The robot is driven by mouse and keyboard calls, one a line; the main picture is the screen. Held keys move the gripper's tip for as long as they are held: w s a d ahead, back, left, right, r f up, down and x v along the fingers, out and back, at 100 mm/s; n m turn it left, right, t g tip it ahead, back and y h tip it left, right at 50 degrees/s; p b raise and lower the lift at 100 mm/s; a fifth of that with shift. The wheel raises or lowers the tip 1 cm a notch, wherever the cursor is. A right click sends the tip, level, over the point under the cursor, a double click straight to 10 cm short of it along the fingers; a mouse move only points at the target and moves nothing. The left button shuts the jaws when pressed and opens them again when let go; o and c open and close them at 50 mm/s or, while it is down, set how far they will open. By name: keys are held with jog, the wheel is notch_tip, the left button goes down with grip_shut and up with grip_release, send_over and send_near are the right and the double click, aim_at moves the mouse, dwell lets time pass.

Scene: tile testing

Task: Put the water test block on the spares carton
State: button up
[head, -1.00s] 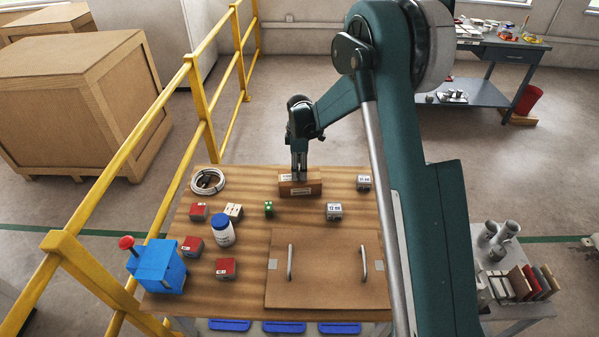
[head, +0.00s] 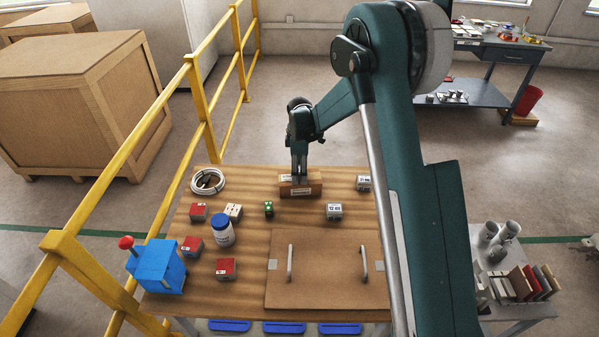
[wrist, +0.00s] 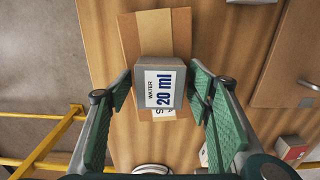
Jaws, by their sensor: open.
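The water test block (wrist: 172,70) is grey with a white label reading "WATER 20 ml". In the wrist view it sits on top of the brown spares carton (wrist: 155,22), towards the near end, over part of the carton's white label. In the head view the carton (head: 314,186) stands at the back middle of the wooden table, and my fingers mostly hide the block. My gripper (head: 299,174) points down over the carton. Its green-padded fingers are open, one on each side of the block, with gaps visible in the wrist view.
A brown panel with handles (head: 328,285) covers the front. A yellow railing (head: 205,125) runs left.

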jog(key=shift+r, duration=0.15)
notch_tip(320, 180, up, 12)
jog(key=p, duration=0.2)
dwell(0.5)
dwell(0.5)
jog(key=s+d+r+m+t, duration=0.2)
jog(key=s+d+r+m, duration=0.2)
jog(key=s+d+r, duration=0.5)
jog(key=s+d+r+m+t, duration=0.1)
jog(key=s+d+r+m, duration=0.45)
jog(key=s+r, duration=0.65)
jog(key=s+d+m+t, duration=0.2)
jog(key=s+d+m, duration=0.2)
jog(key=s, duration=0.8)
jog(key=s+d+f+m+t, duration=0.1)
jog(key=s+d+m, duration=0.3)
jog(key=s, duration=0.9)
jog(key=shift+d+f+t, duration=0.2)
jog(key=shift+d+t, duration=0.4)
jog(key=shift+d, duration=0.2)
